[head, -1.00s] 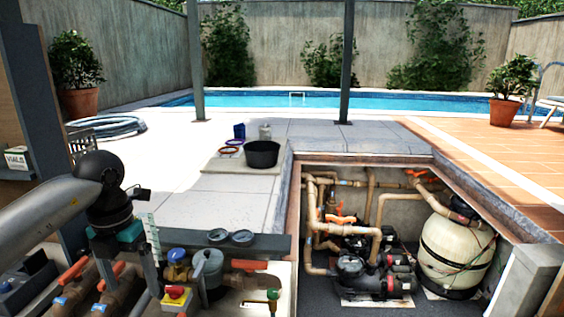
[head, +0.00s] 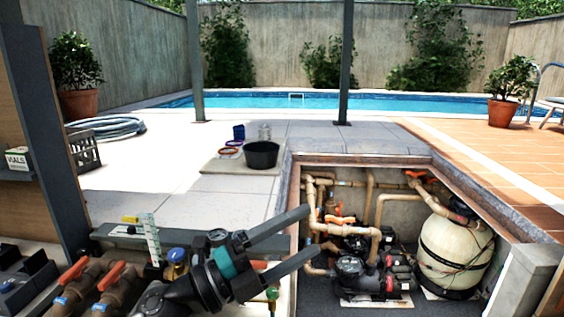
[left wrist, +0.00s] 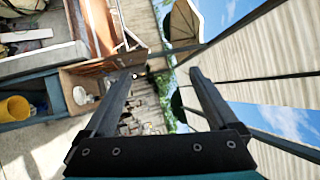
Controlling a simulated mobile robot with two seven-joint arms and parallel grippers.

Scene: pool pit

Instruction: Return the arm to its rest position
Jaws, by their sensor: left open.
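My left gripper (head: 309,231) is open and empty in the head view. Its two dark fingers point right and slightly up, in front of the near edge of the pump pit. The teal-banded wrist hangs over the valves and pipes at the bottom. In the left wrist view the two fingers (left wrist: 158,73) stand wide apart with nothing between them. My right gripper does not show in either view.
Orange-handled valves (head: 108,278) and a blue-capped fitting (head: 177,258) lie close to my left wrist. A white strip card (head: 150,238) stands at the ledge. A black tub (head: 262,155) is on the slab behind. Pump (head: 352,272) and tank filter (head: 456,253) fill the pit.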

